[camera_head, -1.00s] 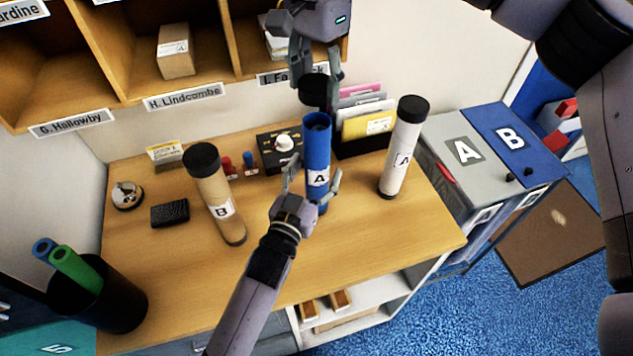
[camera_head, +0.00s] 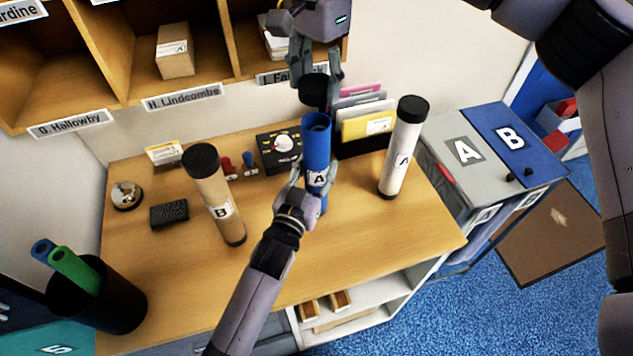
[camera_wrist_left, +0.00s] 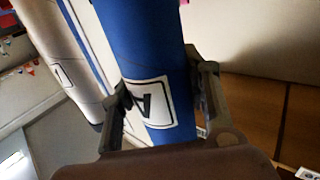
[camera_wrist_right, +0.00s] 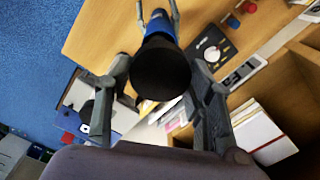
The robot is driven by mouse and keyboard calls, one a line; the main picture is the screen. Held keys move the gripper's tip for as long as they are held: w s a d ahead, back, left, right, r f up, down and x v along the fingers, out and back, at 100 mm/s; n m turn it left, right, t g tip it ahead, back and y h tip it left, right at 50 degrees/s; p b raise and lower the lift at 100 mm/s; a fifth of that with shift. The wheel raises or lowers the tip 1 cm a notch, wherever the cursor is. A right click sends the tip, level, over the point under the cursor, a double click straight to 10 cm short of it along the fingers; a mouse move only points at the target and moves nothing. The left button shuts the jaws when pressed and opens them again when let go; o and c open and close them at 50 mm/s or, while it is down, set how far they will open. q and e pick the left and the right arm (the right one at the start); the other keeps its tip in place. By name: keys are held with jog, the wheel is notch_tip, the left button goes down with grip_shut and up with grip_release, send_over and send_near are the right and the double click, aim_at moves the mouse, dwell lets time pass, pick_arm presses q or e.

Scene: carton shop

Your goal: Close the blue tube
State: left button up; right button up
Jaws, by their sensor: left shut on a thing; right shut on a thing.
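The blue tube (camera_head: 316,152) stands upright on the desk with an "A" label and an open top. My left gripper (camera_head: 314,178) is shut on its lower middle; the left wrist view shows the fingers (camera_wrist_left: 160,100) on both sides of the blue tube (camera_wrist_left: 143,40) by its label. My right gripper (camera_head: 315,82) is shut on a black cap (camera_head: 314,92) and holds it above and slightly behind the tube's open top, apart from it in the head view. In the right wrist view the cap (camera_wrist_right: 160,70) hides most of the tube.
A brown tube B (camera_head: 213,190) stands left and a white tube A (camera_head: 401,150) stands right, both with black caps. A black dial box (camera_head: 280,150) and a file rack (camera_head: 363,120) are behind. Pigeonholes (camera_head: 120,85) line the back. The front right desk is clear.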

aim_at(317, 116)
pick_arm(q)
grip_shut()
pick_arm(e)
jog(key=shift+f, duration=2.5)
jog(key=shift+f, duration=0.9)
jog(key=shift+f, duration=0.55)
jog(key=o, duration=0.8)
jog(key=shift+c, duration=0.2)
notch_tip(317, 116, up, 12)
jog(key=shift+f, duration=0.1)
